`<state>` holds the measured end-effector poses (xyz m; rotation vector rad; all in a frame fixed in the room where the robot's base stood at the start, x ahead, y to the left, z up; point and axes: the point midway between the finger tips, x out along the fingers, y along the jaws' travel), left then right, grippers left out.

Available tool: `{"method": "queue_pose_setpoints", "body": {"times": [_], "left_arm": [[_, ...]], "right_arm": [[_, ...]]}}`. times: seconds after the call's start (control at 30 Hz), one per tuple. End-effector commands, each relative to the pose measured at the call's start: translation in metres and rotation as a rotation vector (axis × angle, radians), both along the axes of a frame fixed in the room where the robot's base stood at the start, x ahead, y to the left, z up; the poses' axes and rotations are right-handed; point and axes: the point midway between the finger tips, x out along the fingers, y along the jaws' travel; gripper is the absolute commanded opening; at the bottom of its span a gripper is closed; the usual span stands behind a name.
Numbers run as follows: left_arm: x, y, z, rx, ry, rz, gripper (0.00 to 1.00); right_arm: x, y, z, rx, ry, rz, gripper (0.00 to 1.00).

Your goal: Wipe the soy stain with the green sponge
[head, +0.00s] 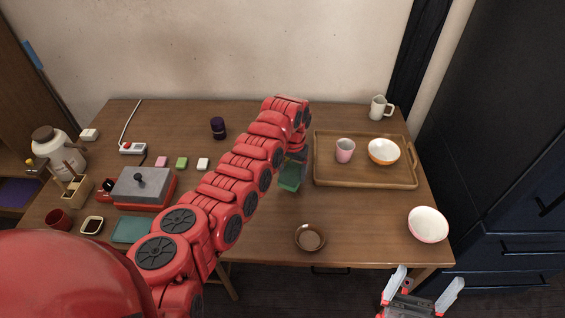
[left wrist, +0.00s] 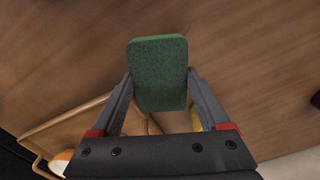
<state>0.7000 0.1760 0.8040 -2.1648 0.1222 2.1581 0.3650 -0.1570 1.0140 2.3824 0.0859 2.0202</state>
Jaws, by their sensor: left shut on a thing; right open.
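The green sponge (head: 290,177) is at the middle of the wooden table, just left of the tray. My left gripper (head: 293,166) is shut on it; the red arm hides part of the grip in the head view. In the left wrist view the sponge (left wrist: 158,70) sits between the two fingers (left wrist: 160,88) with its far end sticking out. I cannot tell whether it touches the table. I cannot make out the soy stain in either view. My right gripper (head: 426,283) is open and empty, off the table's front right edge.
A wooden tray (head: 365,184) holds a pink cup (head: 345,150) and an orange bowl (head: 383,151). A brown dish (head: 310,238) is near the front edge, a white bowl (head: 428,224) at right, a dark jar (head: 218,128) behind. Several items crowd the left side.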

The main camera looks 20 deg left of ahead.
Motion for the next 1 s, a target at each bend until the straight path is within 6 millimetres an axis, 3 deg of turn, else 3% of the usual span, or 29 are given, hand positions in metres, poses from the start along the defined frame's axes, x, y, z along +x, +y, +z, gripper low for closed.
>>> {"method": "queue_pose_setpoints", "body": {"times": [0.4, 1.0], "left_arm": [[0.004, -0.003, 0.035, -0.001, 0.002, -0.001, 0.35], [0.005, -0.003, 0.038, 0.000, 0.001, -0.002, 0.35]], "right_arm": [[0.000, 0.000, 0.006, 0.000, 0.000, 0.000, 1.00], [0.000, 0.000, 0.005, 0.000, 0.000, 0.000, 1.00]]}}
